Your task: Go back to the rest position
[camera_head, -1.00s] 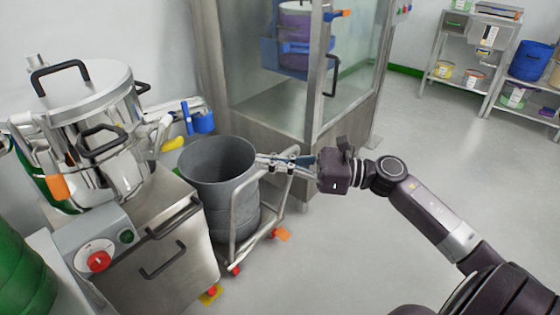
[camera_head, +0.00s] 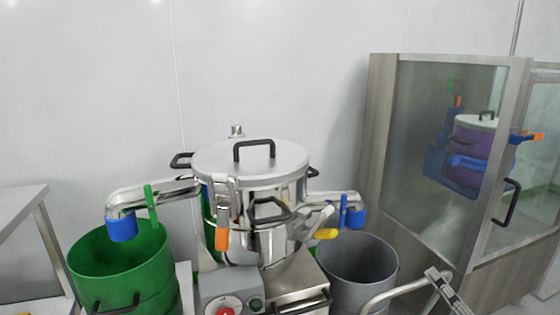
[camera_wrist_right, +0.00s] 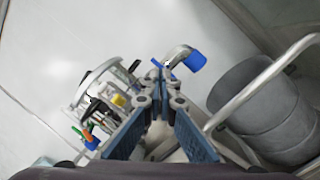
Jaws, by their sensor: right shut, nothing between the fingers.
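My right gripper (camera_head: 447,288) shows only in part at the bottom right of the head view, in front of the grey bin and the glass cabinet. In the right wrist view its two blue-padded fingers (camera_wrist_right: 158,72) come together at the tips, shut with nothing between them. The rest of the right arm is out of the head view. My left gripper does not show in either view.
A steel lidded vessel machine (camera_head: 250,190) stands in the middle, with blue-capped spouts at both sides. A green bin (camera_head: 120,255) is left of it, a grey bin (camera_head: 357,262) right. A glass cabinet (camera_head: 430,140) stands far right, a steel table (camera_head: 20,205) far left.

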